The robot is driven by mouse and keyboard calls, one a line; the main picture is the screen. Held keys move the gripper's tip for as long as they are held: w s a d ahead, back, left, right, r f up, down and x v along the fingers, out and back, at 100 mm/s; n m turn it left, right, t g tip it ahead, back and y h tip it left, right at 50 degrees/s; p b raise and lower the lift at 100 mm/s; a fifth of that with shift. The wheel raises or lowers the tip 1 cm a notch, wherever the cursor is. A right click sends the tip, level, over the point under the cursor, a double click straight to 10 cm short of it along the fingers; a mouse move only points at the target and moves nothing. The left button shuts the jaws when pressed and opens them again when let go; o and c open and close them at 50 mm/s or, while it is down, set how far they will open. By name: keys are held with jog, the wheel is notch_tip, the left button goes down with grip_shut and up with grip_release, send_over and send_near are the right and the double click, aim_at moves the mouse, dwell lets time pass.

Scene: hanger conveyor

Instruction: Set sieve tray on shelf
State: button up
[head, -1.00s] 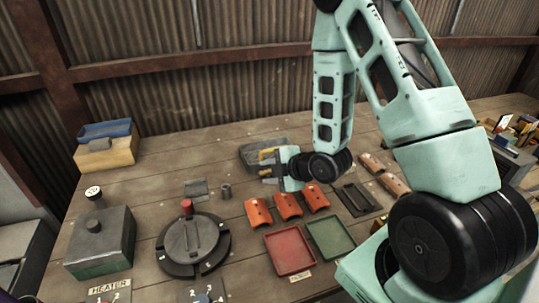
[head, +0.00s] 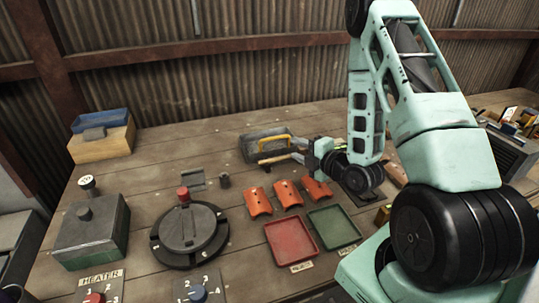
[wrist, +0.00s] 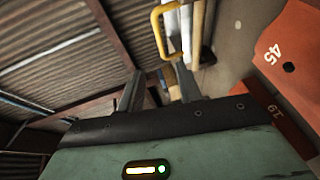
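A grey tray (head: 249,150) lies at the back middle of the bench in the head view; I take it for the sieve tray, but its mesh is too small to make out. A yellow handle (head: 275,144) shows at its front and also appears in the wrist view (wrist: 157,31). My gripper (head: 304,152) is just right of the handle. In the wrist view its two fingers (wrist: 160,70) are spread, with the handle beyond their tips. I cannot tell which thing is the shelf; a wooden box (head: 103,146) with a blue bin (head: 101,122) stands at back left.
Orange curved pieces (head: 288,192), a red tray (head: 290,240) and a green tray (head: 333,229) lie in front of my gripper. A round dark lidded unit (head: 186,230) and a grey-green box (head: 91,233) stand at left.

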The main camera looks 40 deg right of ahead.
aim_at(271, 139)
jog(key=b+x, duration=0.1)
jog(key=b, duration=0.2)
jog(key=b+x, duration=0.2)
jog(key=b, duration=0.1)
jog(key=b+x, duration=0.2)
jog(key=b, duration=0.2)
jog(key=shift+f, duration=0.3)
jog(key=shift+p+x, duration=1.6)
jog(key=shift+x, duration=2.25)
jog(key=shift+r, duration=0.15)
jog(key=shift+c, duration=0.2)
grip_shut()
